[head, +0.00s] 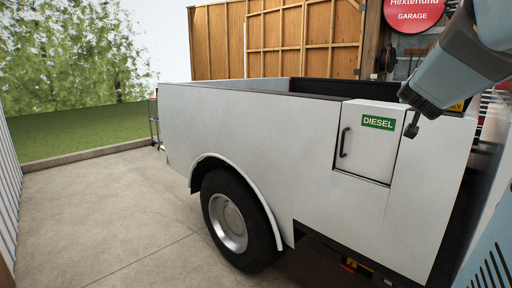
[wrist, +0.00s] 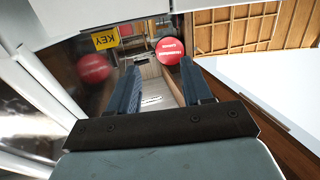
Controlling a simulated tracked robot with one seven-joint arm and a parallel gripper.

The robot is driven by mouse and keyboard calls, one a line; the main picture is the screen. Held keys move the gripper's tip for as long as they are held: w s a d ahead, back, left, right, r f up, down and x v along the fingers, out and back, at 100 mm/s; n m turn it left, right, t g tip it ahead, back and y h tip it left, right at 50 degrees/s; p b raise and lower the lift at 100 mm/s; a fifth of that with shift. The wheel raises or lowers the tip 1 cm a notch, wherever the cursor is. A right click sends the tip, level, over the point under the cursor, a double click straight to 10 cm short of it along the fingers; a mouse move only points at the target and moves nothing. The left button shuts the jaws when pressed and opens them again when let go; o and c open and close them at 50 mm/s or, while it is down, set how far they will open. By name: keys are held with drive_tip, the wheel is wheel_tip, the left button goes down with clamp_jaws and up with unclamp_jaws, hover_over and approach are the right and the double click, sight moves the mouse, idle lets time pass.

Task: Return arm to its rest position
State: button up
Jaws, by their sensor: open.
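My gripper shows in the wrist view (wrist: 157,90), with its two dark fingers spread apart and nothing between them. In the head view, my arm comes in from the upper right, and a dark part of its end (head: 411,125) shows in front of the truck's white side. The fingers cannot be made out clearly there. The end of the arm is to the right of the green DIESEL label; I cannot tell whether it touches the truck.
A white pickup bed (head: 250,125) with a closed side door (head: 368,150) and a rear wheel (head: 230,222) fills the middle. A yellow KEY sign (wrist: 105,38) and round red sign (wrist: 170,50) lie beyond my fingers. Concrete floor (head: 110,220) is clear at left.

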drive_tip(key=s+a+f+n+g+y, duration=0.1)
drive_tip(key=s+a+f+n+y, duration=0.25)
drive_tip(key=a, duration=0.45)
drive_tip(key=s+a+f+n+g+y, duration=0.1)
drive_tip(key=s+a+f+n+y, duration=0.1)
drive_tip(key=a+f+y, duration=0.5)
drive_tip(key=s+a+f+g, duration=0.3)
drive_tip(key=s+f, duration=0.1)
drive_tip(key=s, duration=0.3)
drive_tip(key=s+a+f+n+g, duration=0.1)
drive_tip(key=s+a+f+g, duration=0.1)
drive_tip(key=s, duration=0.4)
drive_tip(key=a+f, duration=0.1)
drive_tip(key=a, duration=0.1)
drive_tip(key=shift+s+a+f+g+h, duration=0.3)
drive_tip(key=shift+s+f+g+h, duration=0.05)
drive_tip(key=shift+f+g, duration=0.05)
drive_tip(key=shift+n, duration=0.25)
